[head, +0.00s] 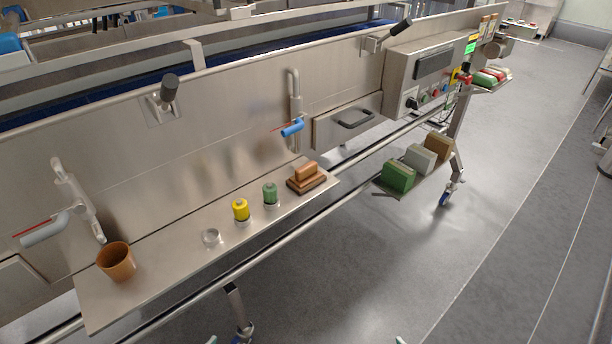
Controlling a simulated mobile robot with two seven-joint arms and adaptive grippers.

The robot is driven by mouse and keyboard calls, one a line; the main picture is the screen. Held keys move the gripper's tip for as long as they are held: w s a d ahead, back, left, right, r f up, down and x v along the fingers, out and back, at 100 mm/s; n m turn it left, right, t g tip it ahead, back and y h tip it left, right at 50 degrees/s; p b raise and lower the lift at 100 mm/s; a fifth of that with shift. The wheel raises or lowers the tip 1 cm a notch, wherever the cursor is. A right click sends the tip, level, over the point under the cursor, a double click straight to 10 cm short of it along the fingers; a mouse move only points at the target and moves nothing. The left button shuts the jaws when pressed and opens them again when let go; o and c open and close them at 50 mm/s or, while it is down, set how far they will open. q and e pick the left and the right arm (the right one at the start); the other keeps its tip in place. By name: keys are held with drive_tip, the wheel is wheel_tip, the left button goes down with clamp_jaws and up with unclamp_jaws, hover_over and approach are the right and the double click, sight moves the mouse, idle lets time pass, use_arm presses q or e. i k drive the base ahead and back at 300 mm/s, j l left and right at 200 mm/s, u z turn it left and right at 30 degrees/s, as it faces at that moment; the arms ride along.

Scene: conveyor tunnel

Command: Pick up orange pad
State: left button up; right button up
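The orange pad appears to be the orange-brown block (306,177) with a raised grip on a darker brown base. It lies at the right end of the narrow steel shelf (165,275), below the blue-handled valve. Nothing is touching it from above. Neither of my grippers can be made out in the head view. Two small pale green tips show at the bottom edge, too little to identify.
Left of the pad on the shelf stand a green-topped container (270,193), a yellow-topped one (240,209), a small clear cup (211,237) and an orange-brown cup (116,262). A blue valve handle (292,128) juts out above. Open floor lies right.

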sight(305, 177)
drive_tip(key=u, duration=0.55)
drive_tip(key=l+u, duration=1.15)
drive_tip(key=l, duration=0.2)
drive_tip(key=k+l+u, duration=0.2)
drive_tip(key=l, duration=0.2)
drive_tip(key=k+l, duration=0.1)
drive_tip(key=l, duration=0.4)
drive_tip(key=k+l, duration=0.1)
drive_tip(key=l, duration=0.35)
drive_tip(key=u, duration=0.05)
